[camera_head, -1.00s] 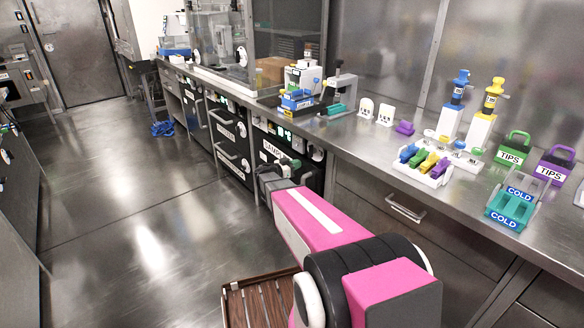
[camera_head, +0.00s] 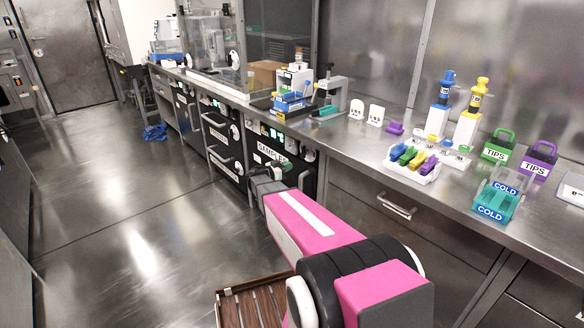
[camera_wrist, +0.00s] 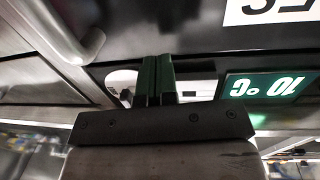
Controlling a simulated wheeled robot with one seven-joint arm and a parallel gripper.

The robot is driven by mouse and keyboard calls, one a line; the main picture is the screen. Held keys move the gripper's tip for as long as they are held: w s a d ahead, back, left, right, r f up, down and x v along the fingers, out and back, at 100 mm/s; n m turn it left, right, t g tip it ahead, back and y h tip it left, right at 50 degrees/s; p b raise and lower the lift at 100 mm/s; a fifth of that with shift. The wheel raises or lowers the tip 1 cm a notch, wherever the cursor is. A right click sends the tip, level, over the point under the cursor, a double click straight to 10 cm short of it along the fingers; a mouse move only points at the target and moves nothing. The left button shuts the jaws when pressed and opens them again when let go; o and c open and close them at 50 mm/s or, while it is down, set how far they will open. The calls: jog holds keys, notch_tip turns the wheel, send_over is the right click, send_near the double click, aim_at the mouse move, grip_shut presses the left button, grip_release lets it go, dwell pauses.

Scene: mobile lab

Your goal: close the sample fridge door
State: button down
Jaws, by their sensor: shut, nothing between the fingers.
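The sample fridge is set under the bench. Its black door with a white SAMPLES label (camera_head: 271,154) shows just beyond my gripper in the head view. In the wrist view the dark door (camera_wrist: 175,28) fills the top, with part of the label upside down. A lit green display (camera_wrist: 266,87) reads 10 °C, also upside down. My gripper (camera_wrist: 155,62) is shut and empty, its dark fingers close to the door's edge; I cannot tell if they touch. In the head view my gripper (camera_head: 262,180) is partly hidden by my arm. How far the door stands open is unclear.
A silver bar handle (camera_wrist: 85,42) is at the left in the wrist view. Other black units with handles (camera_head: 222,162) line the bench farther on. A drawer (camera_head: 395,208) is nearer right. The bench top holds racks, pipettes and tip boxes. The floor (camera_head: 130,200) at left is clear.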

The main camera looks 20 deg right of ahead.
jog(key=s+v, duration=0.1)
jog(key=v, duration=0.9)
jog(key=s+d+f+n+g+y, duration=0.15)
jog(key=s+n+y, duration=0.25)
jog(key=s, duration=0.4)
jog(key=s+f+n+g+y, duration=0.3)
jog(key=s+y, duration=0.1)
jog(key=s, duration=0.3)
jog(key=s+a+r+n+y, duration=0.1)
jog(key=s+a+n+y, duration=0.6)
jog(key=s+a+y, duration=0.1)
jog(key=shift+s+n+g+y, duration=0.3)
jog(key=shift+s+g+y, duration=0.05)
jog(key=shift+s+y, duration=0.3)
